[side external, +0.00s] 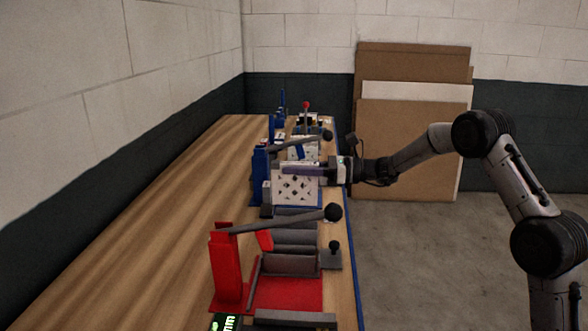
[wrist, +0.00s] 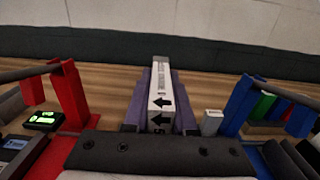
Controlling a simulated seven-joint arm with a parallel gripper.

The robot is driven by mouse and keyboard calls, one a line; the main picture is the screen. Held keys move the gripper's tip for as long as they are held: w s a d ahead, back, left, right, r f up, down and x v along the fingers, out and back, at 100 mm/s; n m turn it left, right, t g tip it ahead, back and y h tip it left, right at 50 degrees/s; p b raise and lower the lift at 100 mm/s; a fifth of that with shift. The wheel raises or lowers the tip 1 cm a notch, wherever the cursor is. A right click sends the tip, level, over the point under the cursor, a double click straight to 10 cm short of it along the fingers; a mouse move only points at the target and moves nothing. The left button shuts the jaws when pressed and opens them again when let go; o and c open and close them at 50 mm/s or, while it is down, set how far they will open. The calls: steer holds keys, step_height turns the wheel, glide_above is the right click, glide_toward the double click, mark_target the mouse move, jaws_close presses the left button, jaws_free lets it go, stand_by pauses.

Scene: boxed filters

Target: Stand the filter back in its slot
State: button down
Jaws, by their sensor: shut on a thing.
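The filter (side external: 295,190) is a white panel with dark diamond-shaped holes on its face, seen upright in the side view. My gripper (side external: 287,171) reaches in from the right, with a purple finger lying across the panel's upper part. In the wrist view the filter (wrist: 161,92) shows its narrow white edge, with black arrows and lettering, between the two purple fingers (wrist: 160,78). The fingers are shut on it. Its lower edge is near dark grey blocks (side external: 295,211) beside a blue fixture; I cannot tell whether it touches them. The slot itself cannot be made out.
A red lever fixture (side external: 227,265) with a black-knobbed handle (side external: 332,212) stands nearer the side camera. A blue fixture (side external: 261,175) stands beside the filter. More fixtures line the bench behind. The wooden bench top (side external: 150,240) is clear on the left.

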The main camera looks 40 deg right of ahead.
mark_target(295, 203)
steer(key=shift+f, duration=2.4)
steer(key=shift+f, duration=0.2)
steer(key=shift+f, duration=0.35)
steer(key=shift+f, duration=2.9)
steer(key=c, duration=0.7)
jaws_free()
steer(key=shift+o, duration=0.2)
